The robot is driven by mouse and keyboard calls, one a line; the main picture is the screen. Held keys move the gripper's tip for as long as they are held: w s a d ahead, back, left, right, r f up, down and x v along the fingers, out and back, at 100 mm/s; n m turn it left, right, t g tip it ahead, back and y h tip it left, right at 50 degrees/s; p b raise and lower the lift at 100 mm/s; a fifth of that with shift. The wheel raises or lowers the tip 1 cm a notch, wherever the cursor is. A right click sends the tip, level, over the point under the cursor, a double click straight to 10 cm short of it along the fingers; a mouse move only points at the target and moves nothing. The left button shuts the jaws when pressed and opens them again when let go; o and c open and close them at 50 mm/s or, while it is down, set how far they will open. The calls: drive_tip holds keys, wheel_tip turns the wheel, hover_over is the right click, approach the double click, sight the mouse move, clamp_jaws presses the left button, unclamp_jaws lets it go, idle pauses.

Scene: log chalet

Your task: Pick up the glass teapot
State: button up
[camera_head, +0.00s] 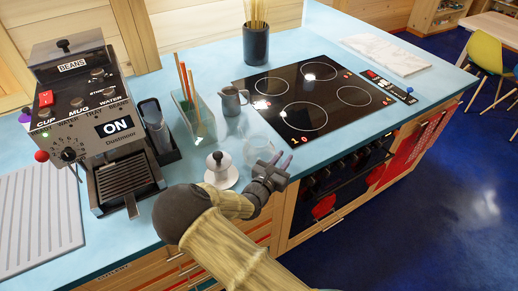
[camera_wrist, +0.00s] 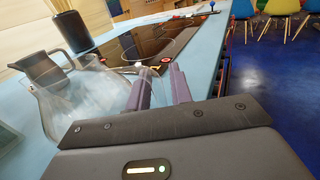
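The glass teapot (camera_head: 257,150) is clear and hard to make out. It stands on the blue counter in front of the black cooktop. In the wrist view its rounded glass body (camera_wrist: 85,105) fills the left side, close beside the fingers. My gripper (camera_head: 281,163) is at the counter's front edge, just right of the teapot. In the wrist view the two fingers of my gripper (camera_wrist: 161,85) are apart, with a narrow gap between them. The near finger overlaps the teapot's right edge. I cannot tell whether the handle lies between the fingers.
A metal pitcher (camera_head: 232,100) and a glass container with sticks (camera_head: 195,115) stand behind. A coffee machine (camera_head: 95,125) is at left. The cooktop (camera_head: 312,95) is clear.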

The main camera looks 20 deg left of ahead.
drive_tip(key=shift+w, duration=0.15)
idle(0.3)
clamp_jaws()
drive_tip(key=shift+r, duration=0.15)
wheel_tip(320, 180, up, 10)
drive_tip(key=b, duration=0.1)
idle(0.3)
idle(0.6)
